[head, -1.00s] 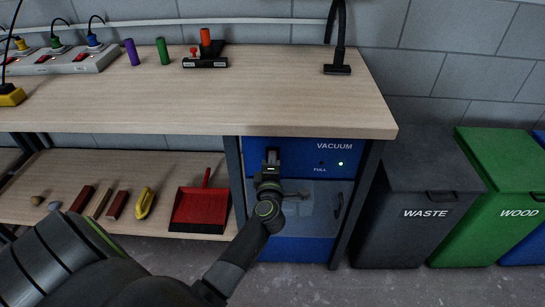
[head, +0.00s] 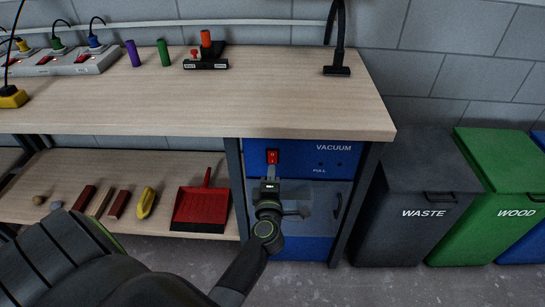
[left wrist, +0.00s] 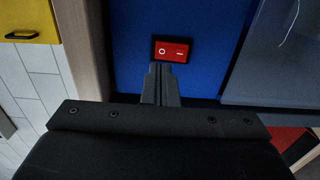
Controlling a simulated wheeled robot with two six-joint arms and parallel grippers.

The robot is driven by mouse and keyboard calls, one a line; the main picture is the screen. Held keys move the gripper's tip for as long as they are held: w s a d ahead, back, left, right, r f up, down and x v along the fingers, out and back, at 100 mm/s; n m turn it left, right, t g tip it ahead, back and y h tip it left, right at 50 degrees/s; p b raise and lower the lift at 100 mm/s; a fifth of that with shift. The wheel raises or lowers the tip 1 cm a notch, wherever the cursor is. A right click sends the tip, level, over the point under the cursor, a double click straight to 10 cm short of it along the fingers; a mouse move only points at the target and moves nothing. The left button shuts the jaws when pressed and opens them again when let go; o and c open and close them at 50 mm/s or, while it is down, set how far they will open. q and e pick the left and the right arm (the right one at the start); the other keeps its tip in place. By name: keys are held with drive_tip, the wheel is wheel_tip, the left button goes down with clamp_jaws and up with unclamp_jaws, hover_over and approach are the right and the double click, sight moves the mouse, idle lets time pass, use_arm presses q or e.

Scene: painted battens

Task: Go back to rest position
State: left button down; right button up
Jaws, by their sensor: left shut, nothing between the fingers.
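My left gripper (head: 271,172) is shut and empty in front of the blue vacuum unit (head: 308,151) under the bench. Its fingertips (left wrist: 161,69) show just below the red rocker switch (left wrist: 172,51) in the left wrist view. The switch also shows in the head view (head: 272,157), right above the fingertips. Whether the tips touch the panel I cannot tell. No green light shows on the panel beside the "FULL" label. My right gripper is not in view.
The bench top (head: 230,105) overhangs the vacuum. A lower shelf (head: 100,215) holds a red dustpan (head: 202,208), a yellow item (head: 146,203) and several small blocks. A waste bin (head: 410,205) and a green wood bin (head: 500,190) stand at the right.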

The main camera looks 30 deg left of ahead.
use_arm(q)
drive_tip(key=shift+v, duration=0.85)
drive_tip(key=s+d+f+m+g+h+p, duration=0.2)
drive_tip(key=s+f+m+h, duration=0.35)
drive_tip(key=f, duration=0.75)
drive_tip(key=s+d+f+m+g+h+p, duration=0.2)
drive_tip(key=s+f+m, duration=0.4)
drive_tip(key=f+m, duration=0.55)
drive_tip(key=s+a+f+m+g+p, duration=0.1)
drive_tip(key=s+f, duration=0.4)
drive_tip(key=s, duration=0.5)
drive_tip(key=s+a+f+m+g+p, duration=0.1)
drive_tip(key=s+f+m+g, duration=0.2)
drive_tip(key=s, duration=0.8)
drive_tip(key=s+a+f+m+g+h, duration=0.1)
drive_tip(key=s+f+m+g, duration=0.1)
drive_tip(key=s+f+g, duration=0.4)
drive_tip(key=s+f, duration=0.2)
drive_tip(key=s, duration=0.3)
drive_tip(key=shift+m+p, duration=0.4)
drive_tip(key=shift+w, duration=0.1)
